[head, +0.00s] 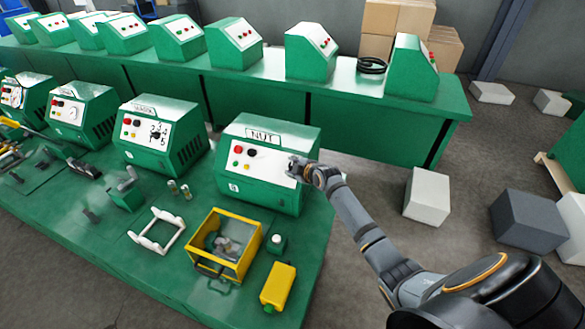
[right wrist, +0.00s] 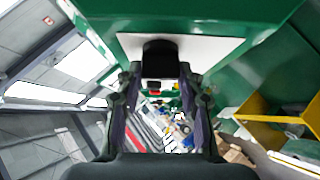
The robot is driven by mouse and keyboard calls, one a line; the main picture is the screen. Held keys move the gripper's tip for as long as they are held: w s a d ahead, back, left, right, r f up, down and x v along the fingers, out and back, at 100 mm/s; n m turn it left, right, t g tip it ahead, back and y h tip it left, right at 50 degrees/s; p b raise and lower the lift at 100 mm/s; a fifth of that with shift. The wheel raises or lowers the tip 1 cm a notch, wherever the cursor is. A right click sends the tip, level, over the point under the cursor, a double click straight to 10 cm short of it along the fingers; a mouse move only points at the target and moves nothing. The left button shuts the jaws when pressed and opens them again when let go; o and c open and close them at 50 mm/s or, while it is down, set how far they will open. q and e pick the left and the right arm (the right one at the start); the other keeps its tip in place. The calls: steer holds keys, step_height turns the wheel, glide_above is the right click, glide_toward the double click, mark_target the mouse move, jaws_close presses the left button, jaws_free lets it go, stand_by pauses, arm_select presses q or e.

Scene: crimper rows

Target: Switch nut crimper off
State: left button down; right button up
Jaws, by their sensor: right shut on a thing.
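The nut crimper (head: 266,190) is a green box with a sloped top and a handwritten "NUT" label (head: 263,134). Its white front panel (head: 268,160) carries small red and black buttons on the left side. My right gripper (head: 297,168) is at the panel's right end and hides that part in the head view. In the right wrist view a black knob (right wrist: 160,54) stands out from the white panel (right wrist: 205,48), between the two fingertips of my right gripper (right wrist: 158,82), which is shut on it. The knob's pointer cannot be made out. My left gripper is not in view.
A similar crimper (head: 157,140) with a numbered panel stands to the left. Several green boxes line the back bench (head: 340,84). Grey blocks (head: 531,221) lie on the floor at right.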

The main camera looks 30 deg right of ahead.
steer(key=o, duration=1.2)
steer(key=shift+c, duration=0.2)
steer(key=v, duration=1.1)
steer(key=shift+s+r, duration=0.25)
steer(key=shift+s, duration=0.1)
